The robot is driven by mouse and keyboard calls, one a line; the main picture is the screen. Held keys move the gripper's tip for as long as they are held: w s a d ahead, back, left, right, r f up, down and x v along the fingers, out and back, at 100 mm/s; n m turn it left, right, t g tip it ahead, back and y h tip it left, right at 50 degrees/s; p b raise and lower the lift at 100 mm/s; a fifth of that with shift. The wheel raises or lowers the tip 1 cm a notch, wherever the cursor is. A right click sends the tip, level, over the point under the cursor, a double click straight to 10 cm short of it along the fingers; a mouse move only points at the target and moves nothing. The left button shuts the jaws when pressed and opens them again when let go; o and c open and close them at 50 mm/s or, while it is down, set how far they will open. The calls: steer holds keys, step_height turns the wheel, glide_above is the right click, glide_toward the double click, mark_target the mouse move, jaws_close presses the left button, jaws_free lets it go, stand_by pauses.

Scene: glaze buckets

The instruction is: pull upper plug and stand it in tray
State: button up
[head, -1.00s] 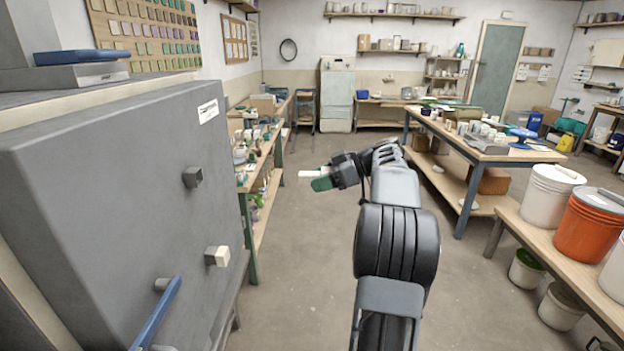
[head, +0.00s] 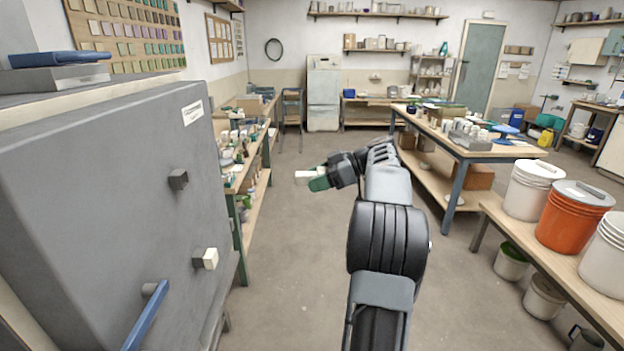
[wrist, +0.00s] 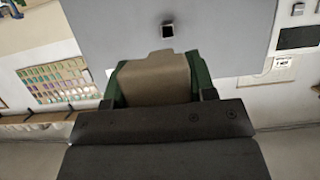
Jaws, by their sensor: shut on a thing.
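My gripper (head: 318,180) is shut on a pale cream plug (head: 303,177), which points left toward the kiln in the head view. In the wrist view the held plug (wrist: 153,80) looks tan between the green fingers. The grey kiln (head: 95,200) stands at the left. Its upper port (head: 178,180) is a dark, empty square stub, apart from the held plug; the wrist view shows its opening (wrist: 167,29). A lower cream plug (head: 208,258) sits in the lower port. I cannot pick out the tray for certain.
A blue handle (head: 147,318) sticks out of the kiln front. A cluttered bench (head: 240,180) stands behind the kiln. On the right are a worktable (head: 480,160) and a low bench with white and orange buckets (head: 573,220). The floor (head: 295,260) between is clear.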

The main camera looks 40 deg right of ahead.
steer(key=s+d+p, duration=0.1)
steer(key=s+d, duration=0.3)
steer(key=d, duration=0.1)
steer(key=shift+d, duration=0.15)
stand_by(0.8)
